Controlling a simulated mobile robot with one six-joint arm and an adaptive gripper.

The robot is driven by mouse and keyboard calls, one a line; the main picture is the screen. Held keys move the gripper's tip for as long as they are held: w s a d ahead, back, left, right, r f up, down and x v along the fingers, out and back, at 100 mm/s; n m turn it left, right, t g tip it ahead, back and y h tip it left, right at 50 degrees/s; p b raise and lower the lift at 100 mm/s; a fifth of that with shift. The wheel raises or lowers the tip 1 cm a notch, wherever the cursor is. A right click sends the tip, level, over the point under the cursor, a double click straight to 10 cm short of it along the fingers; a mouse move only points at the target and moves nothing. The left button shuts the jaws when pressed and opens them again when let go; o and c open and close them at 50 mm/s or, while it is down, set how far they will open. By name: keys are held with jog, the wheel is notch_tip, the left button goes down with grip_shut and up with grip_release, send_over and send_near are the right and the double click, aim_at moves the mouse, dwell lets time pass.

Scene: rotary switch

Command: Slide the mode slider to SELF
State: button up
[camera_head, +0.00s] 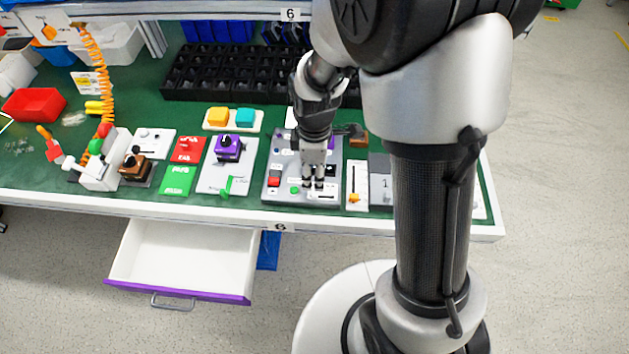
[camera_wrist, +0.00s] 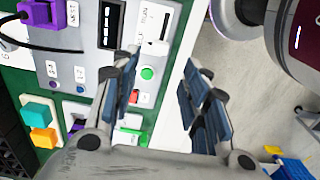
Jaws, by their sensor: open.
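A grey control panel (camera_head: 276,197) lies near the front edge of the green bench. A pale slider in a slot (camera_head: 323,195) sits at its front right corner. My gripper (camera_head: 313,185) points down over the front right of this panel, close to the slider. In the wrist view, my gripper (camera_wrist: 160,82) is open, with nothing between its fingers. Contact with the panel cannot be told.
A white plate with a yellow slider (camera_head: 354,197) stands just right of the panel. A red rocker (camera_head: 274,181) is on the panel's left. Other fixtures, including a purple-topped switch (camera_head: 228,147), stand further left. An open drawer (camera_head: 183,255) juts out below the bench.

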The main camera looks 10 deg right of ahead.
jog(key=shift+r, duration=1.55)
jog(key=s+d+r+m+t, duration=0.2)
jog(key=s+r+m, duration=0.5)
jog(key=s+r, duration=0.1)
jog(key=s+d+r+m+t, duration=0.2)
jog(key=s+r+m, duration=0.5)
jog(key=r, duration=0.4)
jog(key=shift+s+t, duration=0.3)
jog(key=shift+s, duration=0.4)
jog(key=shift+r, duration=0.1)
jog(key=shift+c, duration=0.4)
dwell(0.9)
